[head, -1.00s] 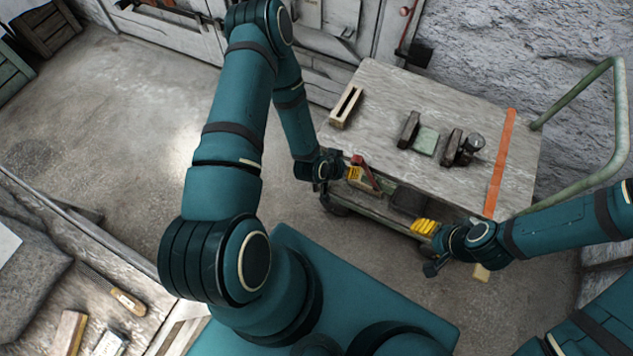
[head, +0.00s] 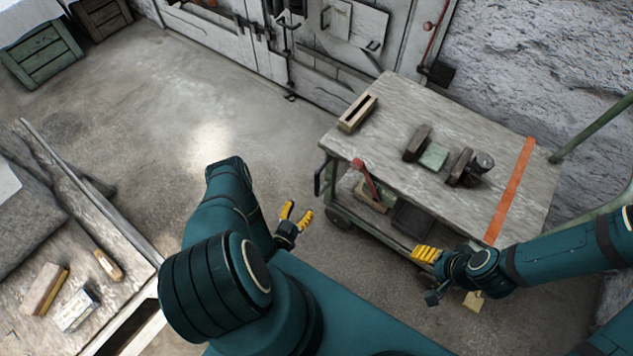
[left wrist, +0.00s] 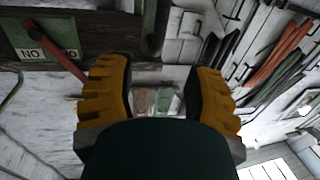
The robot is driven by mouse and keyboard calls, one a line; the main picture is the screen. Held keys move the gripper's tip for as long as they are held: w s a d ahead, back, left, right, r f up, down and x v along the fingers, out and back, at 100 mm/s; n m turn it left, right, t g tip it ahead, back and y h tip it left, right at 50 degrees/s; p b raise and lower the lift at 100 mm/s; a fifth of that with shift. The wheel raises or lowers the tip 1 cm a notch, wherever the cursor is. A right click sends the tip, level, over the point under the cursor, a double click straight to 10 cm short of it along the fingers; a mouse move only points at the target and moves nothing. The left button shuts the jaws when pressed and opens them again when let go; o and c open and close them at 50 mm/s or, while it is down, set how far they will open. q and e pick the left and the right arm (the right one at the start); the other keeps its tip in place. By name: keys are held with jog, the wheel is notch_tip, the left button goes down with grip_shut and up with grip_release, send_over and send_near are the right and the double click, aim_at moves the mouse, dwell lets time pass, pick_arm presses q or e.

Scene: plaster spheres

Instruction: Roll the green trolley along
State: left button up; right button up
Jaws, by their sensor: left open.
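The green trolley (head: 447,123) stands at the right, with a worn grey-topped deck, a lower shelf and a green push bar (head: 592,130) at its right end. My left gripper (head: 297,212) is open and empty, left of the trolley and apart from it. Its yellow fingers also stand wide apart in the left wrist view (left wrist: 158,85). My right gripper (head: 425,254) is at the trolley's near side, close to the orange stripe end. Its fingers overlap in view, so its opening and any contact are hidden.
A red-handled thing (head: 366,178) is on the lower shelf. A workbench (head: 130,262) stands at the lower left, crates (head: 42,52) at the back left. Floor (head: 150,130) between is clear.

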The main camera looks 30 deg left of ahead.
aim_at(316, 181)
pick_arm(q)
jog(key=w, duration=0.4)
jog(key=w+a+b, duration=0.1)
jog(key=w, duration=0.4)
jog(key=w+b, duration=0.1)
jog(key=w, duration=0.3)
jog(key=shift+w+a, duration=0.25)
jog(key=shift+a, duration=0.05)
grip_shut()
